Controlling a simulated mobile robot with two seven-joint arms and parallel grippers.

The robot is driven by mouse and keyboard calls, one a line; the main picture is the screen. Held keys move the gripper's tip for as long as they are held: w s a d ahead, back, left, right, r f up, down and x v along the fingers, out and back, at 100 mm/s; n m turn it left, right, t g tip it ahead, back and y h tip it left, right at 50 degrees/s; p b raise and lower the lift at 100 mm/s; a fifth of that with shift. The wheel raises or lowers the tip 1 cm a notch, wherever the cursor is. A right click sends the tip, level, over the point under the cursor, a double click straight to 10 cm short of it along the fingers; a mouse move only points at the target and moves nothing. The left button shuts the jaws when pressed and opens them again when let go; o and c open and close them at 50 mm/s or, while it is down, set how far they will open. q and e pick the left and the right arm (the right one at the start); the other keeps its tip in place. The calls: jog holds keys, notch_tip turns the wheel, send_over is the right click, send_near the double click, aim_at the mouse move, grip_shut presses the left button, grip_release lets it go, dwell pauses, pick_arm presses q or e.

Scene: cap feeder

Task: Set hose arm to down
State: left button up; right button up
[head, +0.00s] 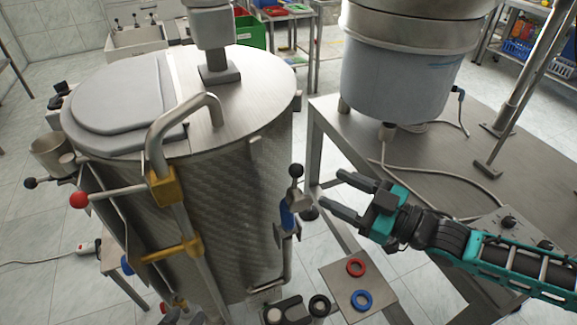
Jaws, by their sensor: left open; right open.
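A large steel tank (225,190) stands at the left. A bent grey pipe (163,128), which may be the hose arm, curves over its lid and runs down its front through yellow clamps (163,187). A lever with a red ball (79,200) sticks out left from the upper clamp. A blue-handled fitting (287,214) with a black knob (296,170) stands upright at the tank's right side. My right gripper (324,189) is open, pointing left, its fingertips just right of this fitting; contact is not clear. I see nothing between its fingers. My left gripper is not in view.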

send_over(292, 206)
jog(key=w, duration=0.5)
jog(key=shift+w+a, duration=0.1)
jog(key=shift+a, duration=0.05)
grip_shut()
dwell(0.4)
